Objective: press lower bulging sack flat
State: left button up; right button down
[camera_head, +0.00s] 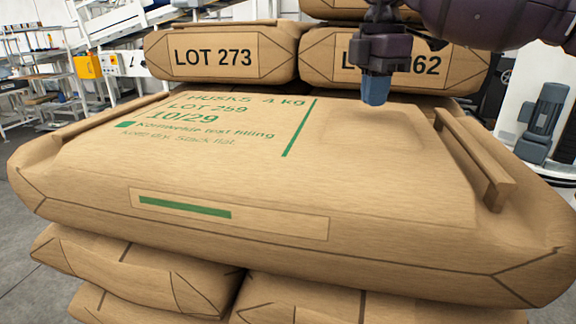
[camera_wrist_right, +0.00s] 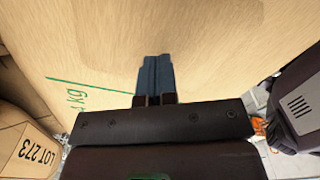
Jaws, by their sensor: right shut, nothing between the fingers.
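A large tan sack (camera_head: 250,180) with green print reading LOT 259 lies across the top of the near stack. A soft rounded, shaded patch (camera_head: 390,128) shows on its upper face, right of the green line. My right gripper (camera_head: 376,98) points down over the far edge of that patch, its blue-grey fingers shut and empty. Whether the fingertips touch the sack I cannot tell. In the right wrist view the closed fingers (camera_wrist_right: 157,62) stand against the tan sack surface (camera_wrist_right: 220,50), which fills most of the picture. My left gripper is out of view.
Behind are the LOT 273 sack (camera_head: 222,55) and another sack (camera_head: 450,68) whose label my gripper partly covers. More sacks (camera_head: 135,268) lie underneath. Raised strips (camera_head: 475,160) run along the big sack's sides. A grey motor (camera_head: 545,122) stands at right, shelving (camera_head: 45,75) at left.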

aim_at(371, 118)
jog(key=shift+f+b, duration=1.15)
jog(key=shift+f, duration=0.7)
dwell(0.3)
jog(key=shift+s+f, duration=0.1)
jog(key=shift+f, duration=0.3)
dwell(1.0)
jog(key=shift+r, duration=0.1)
jog(key=shift+r+p, duration=0.9)
jog(key=shift+r, duration=0.5)
jog(key=shift+r+p, duration=1.65)
jog(key=shift+r, duration=1.75)
